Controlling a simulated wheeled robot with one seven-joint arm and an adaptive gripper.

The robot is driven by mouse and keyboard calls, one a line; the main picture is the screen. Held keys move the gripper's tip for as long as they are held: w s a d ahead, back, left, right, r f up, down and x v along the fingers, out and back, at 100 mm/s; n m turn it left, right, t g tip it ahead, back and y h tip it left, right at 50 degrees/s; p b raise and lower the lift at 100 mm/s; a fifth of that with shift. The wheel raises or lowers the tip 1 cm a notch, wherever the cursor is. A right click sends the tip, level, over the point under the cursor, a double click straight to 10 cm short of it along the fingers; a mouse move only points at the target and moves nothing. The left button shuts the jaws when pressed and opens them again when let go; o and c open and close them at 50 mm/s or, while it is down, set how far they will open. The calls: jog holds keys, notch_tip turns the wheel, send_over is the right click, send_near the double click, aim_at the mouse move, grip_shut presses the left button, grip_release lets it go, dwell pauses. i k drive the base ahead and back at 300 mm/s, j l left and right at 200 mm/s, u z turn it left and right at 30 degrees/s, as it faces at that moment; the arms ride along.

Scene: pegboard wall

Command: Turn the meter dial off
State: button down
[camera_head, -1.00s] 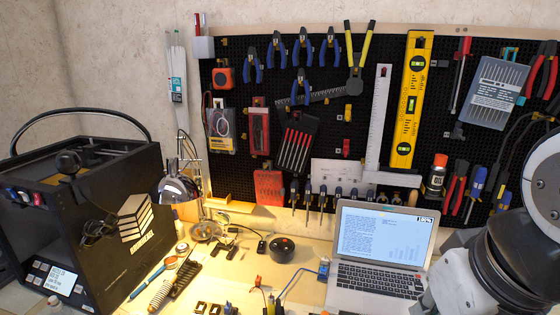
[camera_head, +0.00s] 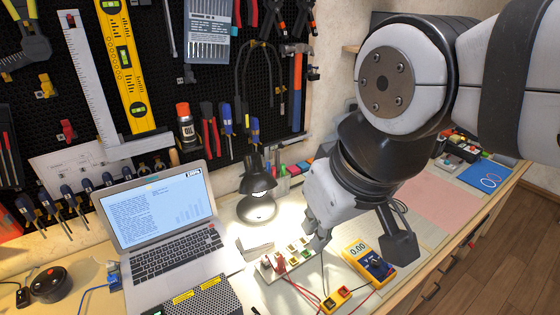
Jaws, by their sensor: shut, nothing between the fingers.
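The yellow multimeter (camera_head: 361,257) lies on the bench at the lower right. Its display reads 0.00, and its dark dial (camera_head: 377,268) is partly visible on the face. A dark grey part of my arm hangs by the meter's right edge. The exact dial setting is too small to read.
Red leads run beside a small yellow box (camera_head: 336,298) and a breadboard-like part (camera_head: 283,265). A laptop (camera_head: 158,225) and a lit black lamp (camera_head: 257,190) stand to the left. A pink mat (camera_head: 446,205) lies clear at right, near the bench edge.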

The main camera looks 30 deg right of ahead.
aim_at(376, 262)
jog(key=z, duration=0.9)
jog(key=l+u, duration=0.1)
jog(key=l, duration=0.15)
jog(key=k+l, duration=0.15)
jog(key=l, duration=0.2)
jog(key=k+l+z, duration=0.1)
jog(key=l, duration=0.3)
